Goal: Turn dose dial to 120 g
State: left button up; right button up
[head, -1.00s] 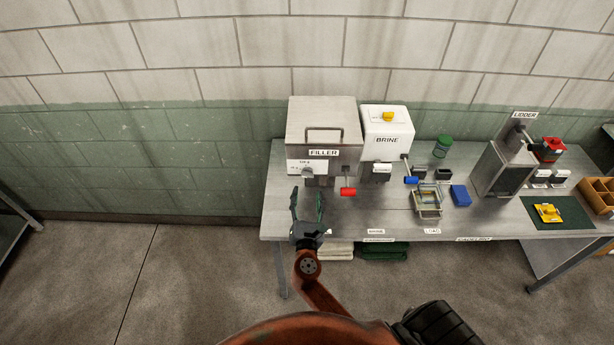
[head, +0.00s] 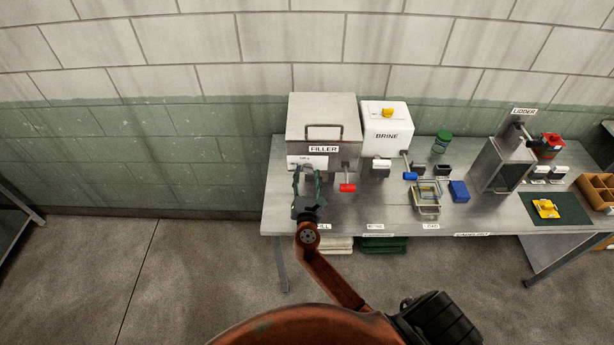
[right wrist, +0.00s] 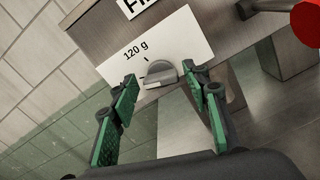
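The dose dial (right wrist: 160,75) is a grey knob on the white plate (right wrist: 178,38) at the front of the filler (head: 322,125). The plate carries the mark "120 g" (right wrist: 135,49) up and left of the dial, with a short dark tick by the knob. My right gripper (right wrist: 162,88) is open, its green-padded fingers on either side of the dial with gaps visible. In the head view the right gripper (head: 307,178) stands in front of the filler and hides the dial. My left gripper does not show.
A red-handled lever (head: 348,188) sticks out just right of the dial, its red end also at the right wrist view's upper right (right wrist: 307,22). The brine box (head: 386,130) stands right of the filler. Table (head: 350,217) in front is mostly bare.

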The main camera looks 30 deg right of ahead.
jog(key=c, duration=0.8)
jog(key=shift+a, duration=0.15)
jog(key=shift+c, duration=0.5)
jog(key=m+b, duration=0.2)
jog(key=m, duration=0.1)
jog(key=m+b, duration=0.2)
jog(key=shift+d+f, duration=0.2)
jog(key=shift+f, duration=0.05)
jog(key=m+b, duration=0.2)
jog(key=m, duration=0.1)
jog(key=shift+m+b, duration=1.2)
jog(key=shift+m, duration=0.6)
